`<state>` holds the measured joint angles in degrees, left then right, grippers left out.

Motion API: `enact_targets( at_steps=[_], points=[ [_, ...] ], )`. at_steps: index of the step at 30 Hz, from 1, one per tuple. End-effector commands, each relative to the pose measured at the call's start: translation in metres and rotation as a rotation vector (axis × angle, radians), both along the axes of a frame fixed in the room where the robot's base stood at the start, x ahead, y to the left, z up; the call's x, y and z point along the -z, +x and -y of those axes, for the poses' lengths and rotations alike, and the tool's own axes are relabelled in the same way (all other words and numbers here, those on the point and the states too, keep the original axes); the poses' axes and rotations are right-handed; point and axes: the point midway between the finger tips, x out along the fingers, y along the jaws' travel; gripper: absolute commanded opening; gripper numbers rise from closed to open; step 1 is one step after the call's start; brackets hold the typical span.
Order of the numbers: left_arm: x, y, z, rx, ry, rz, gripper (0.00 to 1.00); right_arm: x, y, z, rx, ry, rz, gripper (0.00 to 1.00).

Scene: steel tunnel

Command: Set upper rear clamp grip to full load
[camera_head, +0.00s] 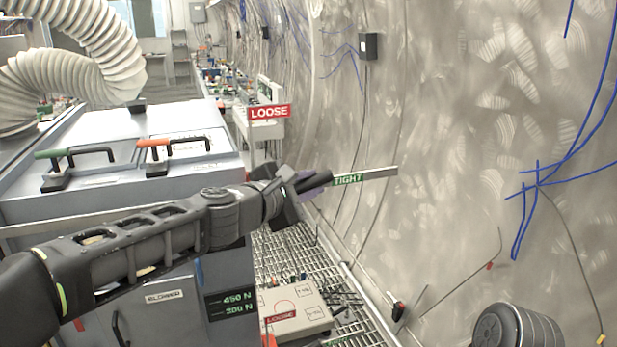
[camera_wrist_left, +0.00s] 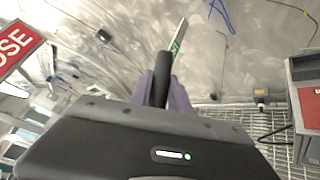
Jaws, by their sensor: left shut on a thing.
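My left gripper (camera_head: 312,184) reaches across the middle of the head view, with its purple fingers closed on a black handle (camera_head: 320,178). In the left wrist view the black handle (camera_wrist_left: 161,78) sits between the purple fingers (camera_wrist_left: 163,92). A pale bar (camera_head: 380,173) with a green TIGHT label (camera_head: 347,180) runs on from the handle toward the wall. A red LOOSE sign (camera_head: 268,112) stands above and left of the gripper. A dark display (camera_head: 232,304) shows green readings, seemingly 450 N over 300 N. The clamp itself cannot be made out. My right gripper is not in view.
A grey cabinet (camera_head: 110,200) with green and orange handles stands left, under a ribbed white hose (camera_head: 95,60). A pale box (camera_head: 297,310) with a red LOOSE label sits low on the metal grating (camera_head: 278,255). The curved steel wall (camera_head: 450,120) carries blue marks and cables.

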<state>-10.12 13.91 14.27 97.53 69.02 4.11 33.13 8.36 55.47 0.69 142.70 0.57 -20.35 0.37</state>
Motion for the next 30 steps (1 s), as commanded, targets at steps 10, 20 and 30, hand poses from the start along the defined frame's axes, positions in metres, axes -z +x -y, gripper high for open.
enact_targets(
  at_steps=[10, 20, 30],
  points=[
    [0.0, 0.0, 0.0, 0.001, 0.0, 0.0, 0.44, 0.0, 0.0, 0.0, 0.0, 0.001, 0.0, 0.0],
    [-0.001, -0.003, -0.002, 0.0, -0.001, 0.001, 0.44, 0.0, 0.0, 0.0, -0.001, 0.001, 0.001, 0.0],
    [-0.011, -0.041, -0.029, -0.001, 0.0, 0.003, 0.44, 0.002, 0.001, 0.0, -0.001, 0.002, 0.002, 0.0]
  ],
)
